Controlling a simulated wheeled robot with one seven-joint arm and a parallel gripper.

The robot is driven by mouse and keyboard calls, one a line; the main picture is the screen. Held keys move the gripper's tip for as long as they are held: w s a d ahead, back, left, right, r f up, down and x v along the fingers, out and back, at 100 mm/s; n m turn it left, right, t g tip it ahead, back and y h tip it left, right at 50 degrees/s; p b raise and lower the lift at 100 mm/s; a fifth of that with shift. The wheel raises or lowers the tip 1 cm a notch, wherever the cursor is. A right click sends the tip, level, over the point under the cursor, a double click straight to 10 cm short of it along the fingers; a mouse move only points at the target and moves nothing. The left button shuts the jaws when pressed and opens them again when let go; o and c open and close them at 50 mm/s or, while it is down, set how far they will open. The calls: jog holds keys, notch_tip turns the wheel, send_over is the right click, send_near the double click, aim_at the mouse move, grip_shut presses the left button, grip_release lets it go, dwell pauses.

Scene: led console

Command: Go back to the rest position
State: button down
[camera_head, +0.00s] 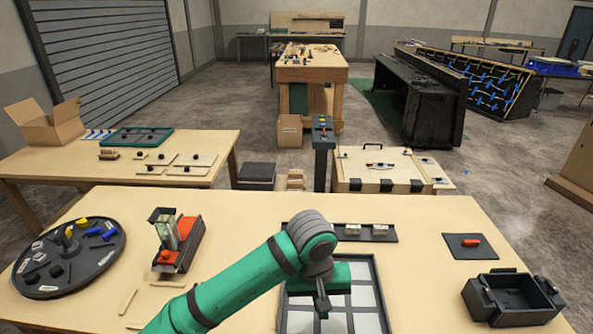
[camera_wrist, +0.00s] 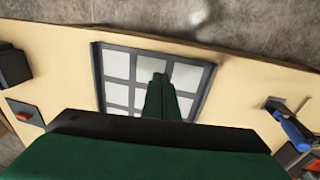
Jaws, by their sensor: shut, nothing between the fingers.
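My gripper (camera_head: 322,306) hangs at the end of my green arm, over the front middle of the table. Its fingers are shut together with nothing between them. Below it lies a dark-framed panel of pale square tiles (camera_head: 365,299); the arm hides part of it. In the wrist view, my green fingers (camera_wrist: 161,80) point over the same panel (camera_wrist: 117,64). I cannot tell the exact height of the fingertips above it.
On the near table (camera_head: 440,210) are a round black tray (camera_head: 98,262) at left, a red-and-black device (camera_head: 187,246), a dark strip (camera_head: 388,238) behind the panel, a pad with a red piece (camera_head: 471,242) and a black box (camera_head: 510,299) at right. Loose sticks lie at front left.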

jog(key=w+d+r+t+h, duration=0.1)
jog(key=d+r+t+h, duration=0.3)
jog(key=d, duration=0.7)
jog(key=w+d+r+t+h, duration=0.1)
jog(key=d+h, duration=0.6)
jog(key=d, duration=0.4)
jog(key=s+a+f+n+t+y, duration=0.9)
jog(key=s+a+f, duration=0.3)
jog(key=a+f, duration=0.4)
jog(key=s+a+m+y, duration=0.1)
jog(key=s+a+m, duration=0.3)
jog(key=s, duration=0.6)
jog(key=s+a+m+y, duration=0.2)
jog(key=s+a+m, duration=0.2)
jog(key=s+a, duration=0.4)
jog(key=s+f, duration=0.1)
jog(key=s, duration=0.2)
jog(key=shift+s+a+m+t+y, duration=0.2)
jog(key=shift+m+t+y, duration=0.1)
jog(key=shift+t, duration=0.1)
